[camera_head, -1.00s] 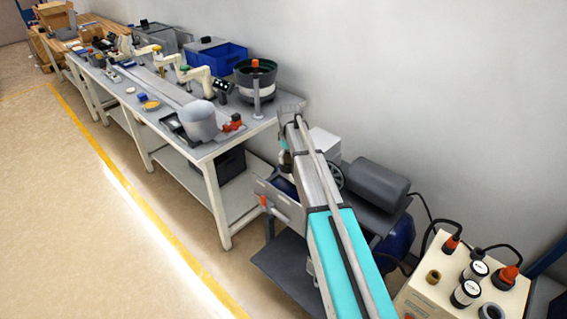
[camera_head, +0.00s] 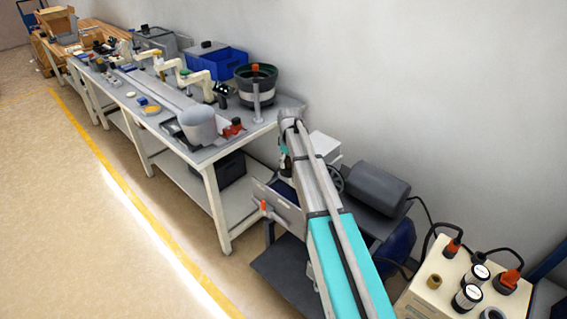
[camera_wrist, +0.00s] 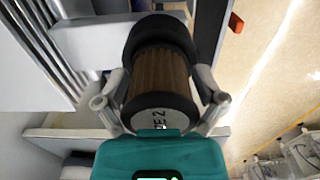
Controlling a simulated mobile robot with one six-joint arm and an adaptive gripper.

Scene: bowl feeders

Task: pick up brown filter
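The brown filter (camera_wrist: 158,78) fills the middle of the wrist view. It has brown pleats between two black end caps, and a light end face with dark lettering points toward my wrist. The two fingers of my gripper (camera_wrist: 161,88) lie against its left and right sides, shut on it. In the head view my arm reaches away toward the bench end and hides most of the gripper; I cannot make out the filter there.
A long white bench (camera_head: 215,150) carries a grey cylinder (camera_head: 197,125), a dark bowl feeder (camera_head: 257,88) and blue bins (camera_head: 222,62). A grey motor (camera_head: 376,185) stands right of my arm. A beige box (camera_head: 440,303) is at lower right. The floor at left is clear.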

